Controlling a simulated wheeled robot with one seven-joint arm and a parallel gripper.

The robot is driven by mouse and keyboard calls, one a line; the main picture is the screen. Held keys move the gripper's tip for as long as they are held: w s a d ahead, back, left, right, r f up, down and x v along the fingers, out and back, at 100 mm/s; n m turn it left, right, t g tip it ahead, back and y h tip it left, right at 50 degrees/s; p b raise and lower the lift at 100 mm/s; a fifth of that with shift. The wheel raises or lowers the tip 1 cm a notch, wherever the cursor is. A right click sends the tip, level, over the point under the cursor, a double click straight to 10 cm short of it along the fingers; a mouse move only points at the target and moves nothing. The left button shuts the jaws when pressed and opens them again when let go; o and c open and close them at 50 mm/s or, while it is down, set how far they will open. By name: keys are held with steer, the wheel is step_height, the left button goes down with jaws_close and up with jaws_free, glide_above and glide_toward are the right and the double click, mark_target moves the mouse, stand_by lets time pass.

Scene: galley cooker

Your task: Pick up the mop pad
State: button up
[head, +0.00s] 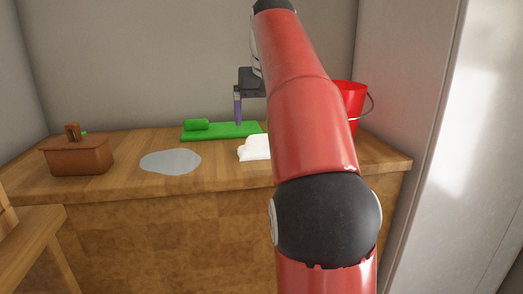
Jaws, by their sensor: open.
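A flat green pad (225,132) with a thick green roll (196,125) on its left end lies at the back of the wooden counter. A soft white folded piece (254,148) lies in front of it, its right part hidden behind my arm. I cannot tell for sure which of these is the mop pad. My gripper (238,121) points down over the green pad, open and empty as far as I can see. One finger shows clearly; the rest is partly hidden by my arm. Whether the fingertips touch the pad is unclear.
The wooden counter (110,187) carries a grey flat puddle-like patch (170,161) and a brown lidded box (78,157) at left. A red bucket (351,100) stands behind my arm at right. Walls close in the back and both sides. A wooden stool (30,240) is at lower left.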

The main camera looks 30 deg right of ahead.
mark_target(263, 135)
steer(key=b+x, duration=0.2)
steer(key=x, duration=0.4)
steer(key=shift+d+f, duration=0.1)
steer(key=shift+f, duration=0.15)
steer(key=shift+c, duration=0.3)
steer(key=shift+r, duration=0.1)
steer(key=c, duration=1)
step_height(263, 135, up, 8)
steer(key=p, duration=0.5)
steer(key=shift+r, duration=0.95)
